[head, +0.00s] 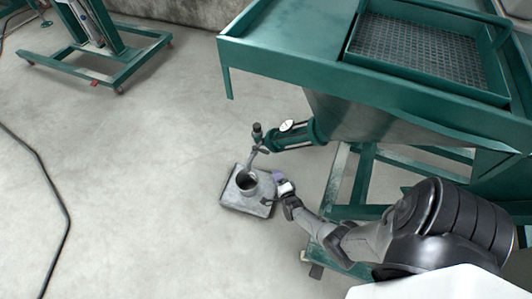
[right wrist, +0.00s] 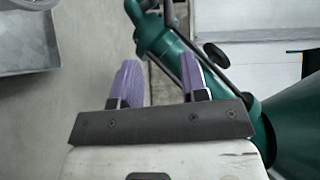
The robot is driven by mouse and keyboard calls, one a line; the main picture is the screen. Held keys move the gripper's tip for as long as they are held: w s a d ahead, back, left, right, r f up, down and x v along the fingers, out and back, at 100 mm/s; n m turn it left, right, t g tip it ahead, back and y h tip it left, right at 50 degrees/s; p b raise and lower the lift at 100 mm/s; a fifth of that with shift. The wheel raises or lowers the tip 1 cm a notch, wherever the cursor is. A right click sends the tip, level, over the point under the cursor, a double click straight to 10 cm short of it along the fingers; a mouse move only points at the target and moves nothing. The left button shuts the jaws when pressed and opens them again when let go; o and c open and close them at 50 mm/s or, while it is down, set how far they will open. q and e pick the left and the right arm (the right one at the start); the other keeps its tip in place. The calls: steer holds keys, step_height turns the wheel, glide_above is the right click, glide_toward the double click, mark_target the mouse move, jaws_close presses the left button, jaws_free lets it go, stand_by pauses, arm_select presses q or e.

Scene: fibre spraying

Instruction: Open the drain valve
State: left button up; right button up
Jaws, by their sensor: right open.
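A green drain pipe (head: 300,133) slopes out from under the green machine in the head view. A small dark and grey fitting (head: 257,132) sits at its outer end, and a pale oval part (head: 287,125) is on top of the pipe. In the right wrist view, the green pipe (right wrist: 180,62) runs behind my fingers, with a black oval knob (right wrist: 217,54) beside it. I cannot tell which part is the valve handle. My right gripper (head: 279,184) is open and empty, below the pipe in the head view. Its purple fingertips (right wrist: 158,78) straddle nothing. My left gripper is out of view.
A green wheeled frame (head: 125,68) stands upper left. The floor left is mostly clear.

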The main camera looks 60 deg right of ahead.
mark_target(266, 151)
steer(key=shift+m+t, duration=0.3)
steer(key=shift+m, duration=0.1)
steer(key=b+x, duration=0.2)
steer(key=x, duration=0.2)
steer(key=b+x, duration=0.2)
steer(key=x, duration=0.2)
steer(key=b+x, duration=0.2)
steer(key=x, duration=0.2)
steer(key=shift+d+r, duration=0.3)
steer(key=shift+w+d+r+b, duration=0.15)
steer(key=shift+w+d+b, duration=0.3)
steer(key=shift+w, duration=0.1)
jaws_close()
